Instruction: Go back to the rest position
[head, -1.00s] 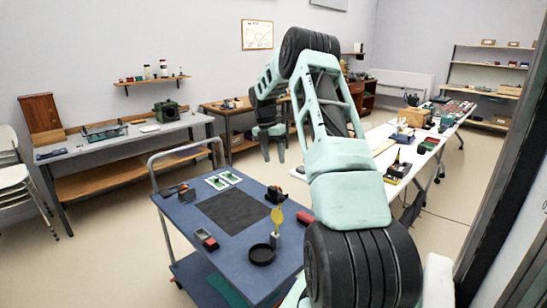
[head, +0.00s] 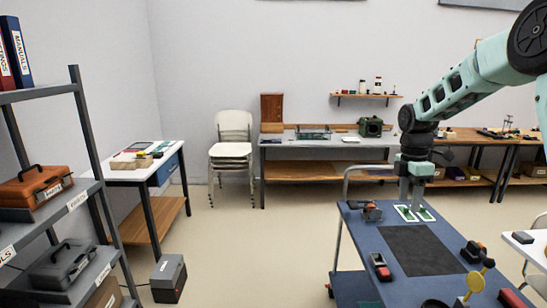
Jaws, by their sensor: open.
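My gripper (head: 410,196) hangs from my pale green arm (head: 455,95) in the right half of the head view. Its two fingers point down and are apart, with nothing seen between them. In the picture the fingers overlap the back part of the blue trolley top (head: 369,232), by two white-and-green cards (head: 415,214). I cannot tell how high above the trolley they are. The upper part of my arm runs out of the picture at the right.
The trolley carries a dark mat (head: 420,250), a red-and-black item (head: 380,266) and a yellow disc on a stand (head: 475,281). A shelf rack (head: 90,130) stands at the left, a grey box (head: 168,278) on the floor. Open floor (head: 255,255) lies between rack and trolley.

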